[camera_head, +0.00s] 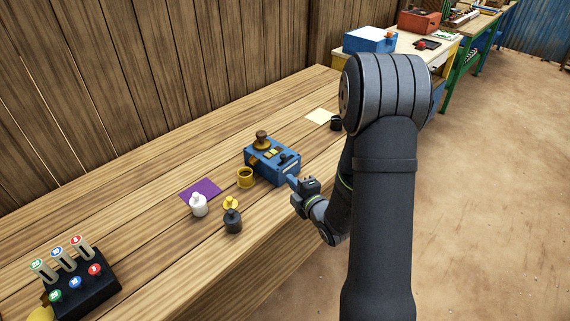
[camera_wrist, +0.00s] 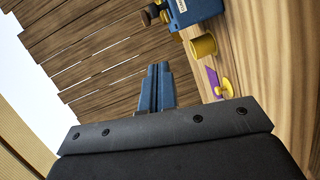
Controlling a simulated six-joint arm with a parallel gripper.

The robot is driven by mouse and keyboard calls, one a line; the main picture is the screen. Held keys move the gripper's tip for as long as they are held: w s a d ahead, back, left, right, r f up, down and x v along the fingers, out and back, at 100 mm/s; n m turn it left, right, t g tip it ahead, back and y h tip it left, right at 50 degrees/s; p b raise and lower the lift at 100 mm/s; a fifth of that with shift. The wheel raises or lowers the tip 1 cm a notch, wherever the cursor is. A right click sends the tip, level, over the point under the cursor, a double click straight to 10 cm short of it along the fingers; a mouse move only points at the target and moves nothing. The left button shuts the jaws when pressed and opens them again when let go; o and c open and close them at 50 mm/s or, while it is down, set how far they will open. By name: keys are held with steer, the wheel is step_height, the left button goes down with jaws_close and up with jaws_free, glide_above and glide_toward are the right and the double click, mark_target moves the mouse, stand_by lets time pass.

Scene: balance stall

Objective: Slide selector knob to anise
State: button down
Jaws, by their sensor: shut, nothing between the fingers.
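The blue box (camera_head: 260,170) stands on the wooden counter, with a brass-coloured round piece (camera_head: 262,138) on top and small yellow and dark parts on its upper face. A small dark knob (camera_head: 282,158) sits on that face; I cannot read any anise label. My gripper (camera_head: 292,180) is shut and empty, just in front of the box's right end, apparently apart from it. In the wrist view my blue fingers (camera_wrist: 156,84) are together, and part of the blue box (camera_wrist: 198,11) shows at the top edge. The selector is not clear there.
A yellow cup (camera_head: 245,178) stands left of the box. A white weight (camera_head: 198,206), a yellow weight (camera_head: 231,203) and a dark weight (camera_head: 233,222) stand nearby, by a purple mat (camera_head: 207,187). A black rack (camera_head: 82,288) is front left.

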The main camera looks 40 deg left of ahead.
mark_target(283, 158)
steer(key=w+a+f, duration=0.1)
steer(key=w+a, duration=0.4)
steer(key=a, duration=0.3)
steer(key=shift+w+a+f, duration=0.25)
steer(key=shift+w, duration=0.1)
